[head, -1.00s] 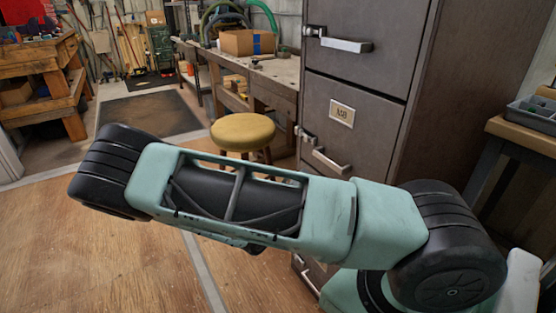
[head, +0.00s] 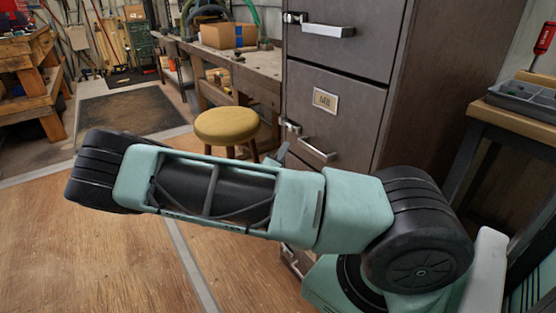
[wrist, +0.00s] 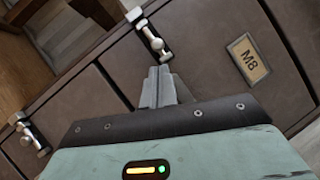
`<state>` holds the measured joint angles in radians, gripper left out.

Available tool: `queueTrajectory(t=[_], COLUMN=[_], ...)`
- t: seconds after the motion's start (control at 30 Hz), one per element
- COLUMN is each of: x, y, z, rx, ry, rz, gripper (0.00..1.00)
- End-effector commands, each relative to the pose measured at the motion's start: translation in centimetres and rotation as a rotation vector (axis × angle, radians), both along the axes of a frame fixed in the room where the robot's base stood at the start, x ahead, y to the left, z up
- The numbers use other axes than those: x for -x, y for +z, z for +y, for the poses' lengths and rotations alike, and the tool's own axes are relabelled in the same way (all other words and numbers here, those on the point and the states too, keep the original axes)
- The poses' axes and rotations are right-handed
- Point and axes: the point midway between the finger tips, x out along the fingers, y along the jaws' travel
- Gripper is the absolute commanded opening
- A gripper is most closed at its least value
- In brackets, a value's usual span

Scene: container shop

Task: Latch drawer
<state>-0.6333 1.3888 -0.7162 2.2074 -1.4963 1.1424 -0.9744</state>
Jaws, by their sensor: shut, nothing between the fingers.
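A dark grey metal cabinet (head: 390,20) stands at the centre of the head view. Its middle drawer (head: 355,120) has a label plate, a bar handle (head: 317,149) and a metal latch (head: 292,127) at its left edge. In the wrist view, the latch (wrist: 150,38) lies just beyond my fingertips, near the label plate (wrist: 248,60) reading M8. My gripper (wrist: 160,80) is shut and empty in front of the drawer fronts; I cannot tell whether it touches them. Only a small part of it shows past my arm in the head view. The latch's exact state is unclear.
Another latch (wrist: 30,135) sits at lower left in the wrist view. A yellow stool (head: 226,125) and a workbench (head: 245,68) stand left of the cabinet. A side table with a grey tray (head: 515,103) is at right. The wooden floor at left is clear.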

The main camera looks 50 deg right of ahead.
Motion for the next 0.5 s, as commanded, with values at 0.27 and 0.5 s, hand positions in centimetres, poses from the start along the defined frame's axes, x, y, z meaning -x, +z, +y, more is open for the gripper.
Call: queueTrajectory(t=[0.27,0.5], x=[-0.8,-1.0], y=[1.1,1.4], z=[-3.5,-4.1], rx=[-0.001,-0.001], ry=[-0.001,0.001], rz=[-0.001,-0.002], gripper=[0.00,0.00])
